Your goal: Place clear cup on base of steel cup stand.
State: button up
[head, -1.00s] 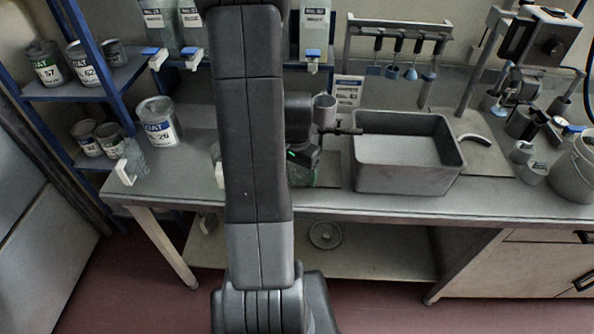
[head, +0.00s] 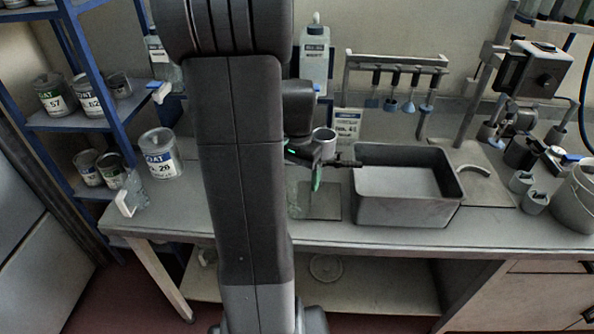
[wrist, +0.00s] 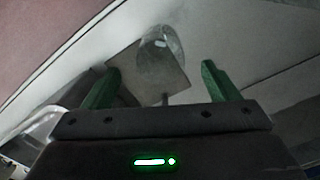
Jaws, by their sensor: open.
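In the wrist view the base (wrist: 124,61) lies past my fingertips. The clear cup (wrist: 160,46) appears to stand on this base, overlapping its far edge in the picture. In the head view the cup is a faint clear shape (head: 299,196) beside my arm. My gripper (wrist: 160,69) is open, one green finger on each side of the cup in the picture, apparently clear of it. In the head view only part of my gripper shows, below the steel cup.
A grey tub (head: 405,208) stands right of the stand. A rack of hanging tools (head: 396,80) is behind it. Paint cans (head: 161,157) stand at left, near blue shelving (head: 98,120). A grey rounded shape (wrist: 45,122) is close at the wrist view's left edge; I cannot tell what it is.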

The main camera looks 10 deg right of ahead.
aim_at(297, 200)
jog(key=shift+r, duration=0.55)
notch_tip(297, 200, down, 12)
jog(key=shift+f, duration=0.2)
jog(key=shift+w+r+p, duration=0.1)
jog(key=shift+r+p, duration=0.25)
jog(key=shift+r, duration=0.6)
